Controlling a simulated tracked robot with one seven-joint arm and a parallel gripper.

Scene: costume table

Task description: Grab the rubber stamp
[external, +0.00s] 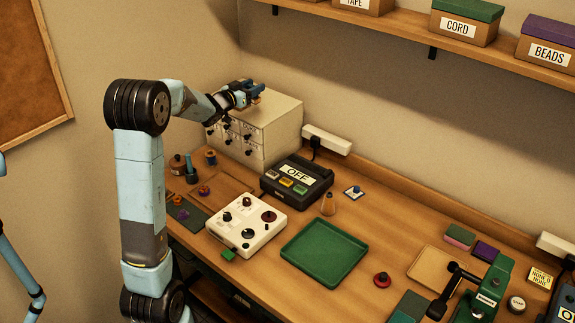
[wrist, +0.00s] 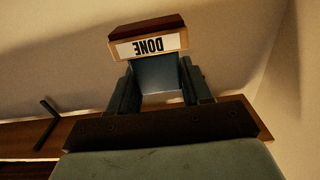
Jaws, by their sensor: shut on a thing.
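My gripper (external: 252,91) is raised over the top of the cream drawer cabinet (external: 283,118) at the back left of the table. In the wrist view my gripper (wrist: 158,72) is shut on a small wooden block labelled DONE (wrist: 147,46), which looks like the rubber stamp. The word reads upside down, and a dark reddish face shows above the label. In the external view the block is mostly hidden by the fingers, with only a small orange-brown bit showing. I cannot tell there whether it touches the cabinet.
A wooden wall shelf (external: 400,35) holds labelled boxes. A green press (external: 490,290) is at the front right. The air around my gripper is clear.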

